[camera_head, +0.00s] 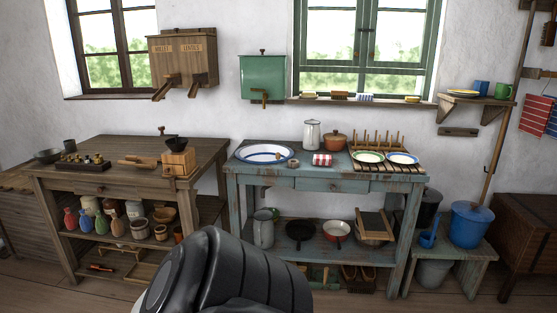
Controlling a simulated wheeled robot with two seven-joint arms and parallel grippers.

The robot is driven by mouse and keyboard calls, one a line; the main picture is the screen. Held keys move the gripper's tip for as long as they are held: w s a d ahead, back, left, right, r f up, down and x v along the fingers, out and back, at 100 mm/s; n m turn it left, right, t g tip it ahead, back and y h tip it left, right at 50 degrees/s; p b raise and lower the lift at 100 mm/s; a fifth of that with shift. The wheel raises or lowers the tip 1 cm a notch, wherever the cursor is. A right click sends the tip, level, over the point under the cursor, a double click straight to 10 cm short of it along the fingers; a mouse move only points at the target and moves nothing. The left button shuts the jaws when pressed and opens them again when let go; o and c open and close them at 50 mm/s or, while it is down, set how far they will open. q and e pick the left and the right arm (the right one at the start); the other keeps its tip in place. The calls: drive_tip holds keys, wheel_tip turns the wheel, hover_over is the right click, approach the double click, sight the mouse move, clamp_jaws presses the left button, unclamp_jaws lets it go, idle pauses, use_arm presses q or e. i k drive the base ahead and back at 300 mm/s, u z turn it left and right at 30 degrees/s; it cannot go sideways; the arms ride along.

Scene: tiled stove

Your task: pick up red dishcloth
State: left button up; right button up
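A red cloth (534,116) with pale stripes hangs on the wall at the far right, beside a blue cloth (552,122) that is cut off by the picture's edge. A small folded red-and-white striped cloth (322,160) lies on the blue worktable (300,182), right of a white basin with a blue rim (264,153). I cannot tell for certain which of the two red cloths is the dishcloth. A dark, rounded link of my arm rises at the bottom middle. Neither gripper shows.
A dish rack with plates (385,172) stands right of the folded cloth; a white jug (312,134) and an orange-brown pot (334,140) stand behind it. A blue lidded bucket (470,224) and a wooden chest (528,235) stand below the hanging cloths. The left worktable (120,180) carries several items.

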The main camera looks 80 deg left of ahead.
sight(319, 159)
drive_tip(key=u, duration=2.35)
drive_tip(key=k, duration=0.45)
drive_tip(key=z, duration=0.65)
drive_tip(key=i, duration=0.9)
drive_tip(key=u, duration=0.8)
drive_tip(key=i, duration=0.4)
drive_tip(key=u, duration=0.35)
drive_tip(key=k, duration=0.25)
drive_tip(key=z, duration=1.4)
drive_tip(key=i, duration=0.2)
drive_tip(key=u, duration=0.6)
